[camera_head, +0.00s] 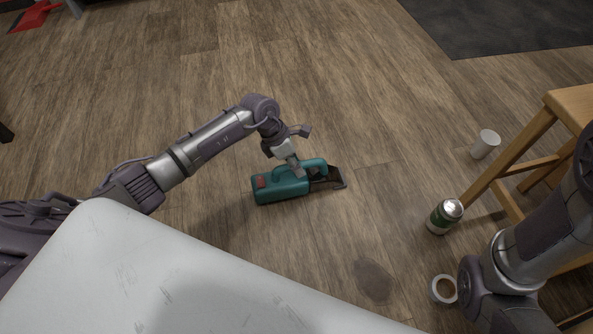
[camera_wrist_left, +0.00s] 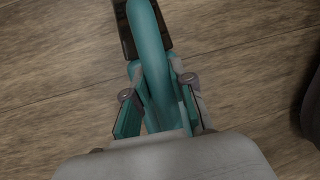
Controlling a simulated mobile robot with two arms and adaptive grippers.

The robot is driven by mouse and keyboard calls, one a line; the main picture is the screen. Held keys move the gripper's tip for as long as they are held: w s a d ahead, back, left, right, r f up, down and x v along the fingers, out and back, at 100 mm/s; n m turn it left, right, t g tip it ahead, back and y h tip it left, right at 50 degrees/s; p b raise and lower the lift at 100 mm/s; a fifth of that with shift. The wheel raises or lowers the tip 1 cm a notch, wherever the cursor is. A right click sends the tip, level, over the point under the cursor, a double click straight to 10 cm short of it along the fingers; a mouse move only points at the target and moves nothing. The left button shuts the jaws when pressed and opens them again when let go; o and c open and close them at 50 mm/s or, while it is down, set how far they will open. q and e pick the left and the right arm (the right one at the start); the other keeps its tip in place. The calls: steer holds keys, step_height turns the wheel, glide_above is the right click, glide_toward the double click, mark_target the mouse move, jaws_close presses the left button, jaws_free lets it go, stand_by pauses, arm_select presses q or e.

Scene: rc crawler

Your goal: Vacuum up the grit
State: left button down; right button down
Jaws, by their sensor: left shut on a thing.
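A teal handheld vacuum (camera_head: 282,189) with a red patch at its rear and a dark nozzle is on or just above the wooden floor, nozzle pointing right. My left gripper (camera_head: 295,164) is shut on its handle. In the left wrist view the vacuum's handle (camera_wrist_left: 152,60) runs between the two fingers of the left gripper (camera_wrist_left: 158,105). A dark patch of grit (camera_head: 374,281) lies on the floor to the lower right of the vacuum, apart from it. My right arm shows at the right edge, but its gripper is out of the picture.
A green and silver can (camera_head: 444,216), a white cup (camera_head: 485,144) and another cup (camera_head: 443,289) are on the floor at the right. A wooden stool (camera_head: 538,133) stands beside them. A dark mat (camera_head: 500,22) lies at the top right. Floor between vacuum and grit is clear.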

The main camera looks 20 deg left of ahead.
arm_select(q)
steer(key=shift+w+d+b, duration=0.45)
steer(key=shift+w+d, duration=0.3)
steer(key=shift+d, duration=0.35)
steer(key=shift+w+d+b, duration=0.5)
steer(key=shift+w+d, duration=0.3)
steer(key=shift+d, duration=0.3)
steer(key=shift+w+d+b, duration=0.45)
steer(key=shift+w+d, duration=0.3)
steer(key=shift+d, duration=0.35)
steer(key=shift+w+d+b, duration=0.55)
steer(key=shift+w+d, duration=0.05)
steer(key=shift+d, duration=0.2)
steer(key=shift+w+d+b, duration=0.55)
steer(key=shift+d, duration=0.3)
steer(key=shift+w+d+b, duration=0.55)
steer(key=shift+w+d, duration=0.05)
steer(key=shift+d, duration=0.2)
step_height(320, 180, up, 6)
steer(key=w+d+p, duration=0.1)
steer(key=d+p, duration=0.1)
steer(key=p, duration=0.2)
steer(key=shift+w+d, duration=0.2)
steer(key=shift+w, duration=0.2)
steer(key=shift+r, duration=0.15)
